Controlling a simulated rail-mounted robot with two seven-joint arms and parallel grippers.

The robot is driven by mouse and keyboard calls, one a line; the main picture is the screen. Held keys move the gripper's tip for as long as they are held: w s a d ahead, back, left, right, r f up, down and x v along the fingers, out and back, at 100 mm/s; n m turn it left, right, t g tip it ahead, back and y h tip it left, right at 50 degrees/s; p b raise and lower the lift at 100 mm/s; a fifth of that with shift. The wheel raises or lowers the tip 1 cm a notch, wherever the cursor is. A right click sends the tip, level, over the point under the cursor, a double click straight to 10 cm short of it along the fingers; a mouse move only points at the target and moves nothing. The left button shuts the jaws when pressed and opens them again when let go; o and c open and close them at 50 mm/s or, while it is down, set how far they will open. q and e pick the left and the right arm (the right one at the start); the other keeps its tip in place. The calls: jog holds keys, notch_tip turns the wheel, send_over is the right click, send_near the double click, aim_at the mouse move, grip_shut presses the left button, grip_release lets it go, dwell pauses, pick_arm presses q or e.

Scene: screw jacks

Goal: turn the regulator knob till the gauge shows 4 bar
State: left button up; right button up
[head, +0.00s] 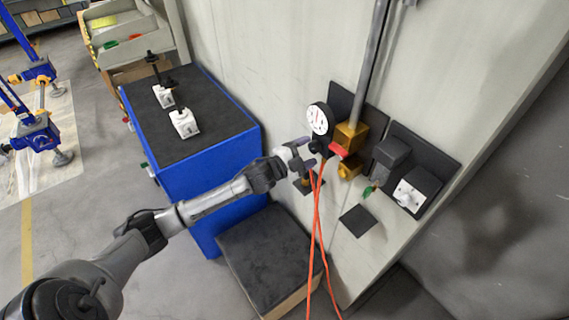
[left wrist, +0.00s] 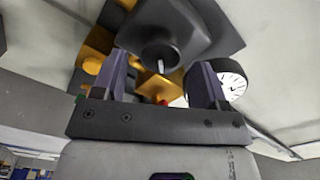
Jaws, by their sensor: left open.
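The gauge (head: 318,119) is a round white dial with a dark rim on the wall panel; its reading is too small to tell. It also shows at the right in the left wrist view (left wrist: 232,84). The black regulator knob (head: 319,145) seems to sit just below the gauge, partly hidden by my gripper. My left gripper (head: 301,158) is open beside it. In the left wrist view, a dark part with a grey stub, probably the knob (left wrist: 163,30), lies ahead between the spread fingers (left wrist: 160,75). I cannot tell whether they touch it. My right gripper is out of view.
A brass block (head: 349,136) with a red lever (head: 338,150) is right of the gauge. Orange hoses (head: 316,230) hang below. A blue cabinet (head: 205,180) and low dark-topped box (head: 268,250) stand left and below.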

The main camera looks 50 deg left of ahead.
pick_arm(q)
jog(key=s+a+b, duration=0.1)
jog(key=s+b, duration=0.1)
jog(key=s, duration=0.9)
jog(key=shift+s+a, duration=0.25)
jog(key=shift+s, duration=0.1)
